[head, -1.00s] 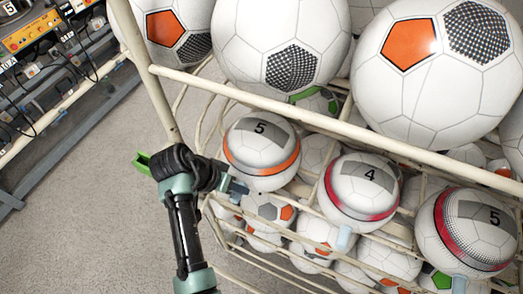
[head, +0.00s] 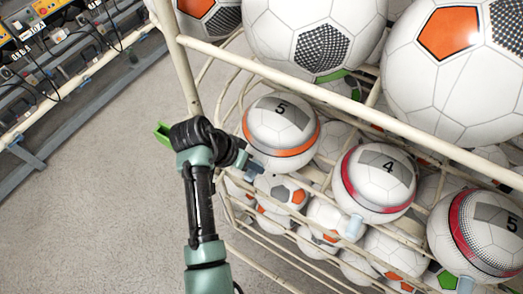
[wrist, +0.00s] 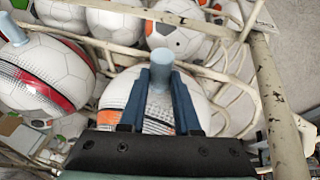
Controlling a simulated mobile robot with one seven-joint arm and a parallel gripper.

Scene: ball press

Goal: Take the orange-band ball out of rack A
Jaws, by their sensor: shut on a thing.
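The orange-band ball (head: 281,128), white with a grey patch and a 5, sits at the left end of a row on the wire rack's front. My gripper (head: 252,165) is at its lower left front. In the wrist view my gripper (wrist: 160,100) has its dark blue fingers shut on a light blue peg (wrist: 162,65). The orange-band ball (wrist: 130,82) lies behind the fingers, which partly hide it. I cannot tell whether the peg is fixed to the ball or the rack. The rack (head: 222,52) has cream bars; no letter A is readable.
Two red-band balls, 4 (head: 376,183) and 5 (head: 478,236), sit to the right with similar pegs. Large balls (head: 312,35) lie above, behind a rail. Smaller balls fill the wire rack below. The floor (head: 100,190) to the left is clear; equipment shelves (head: 60,60) stand beyond.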

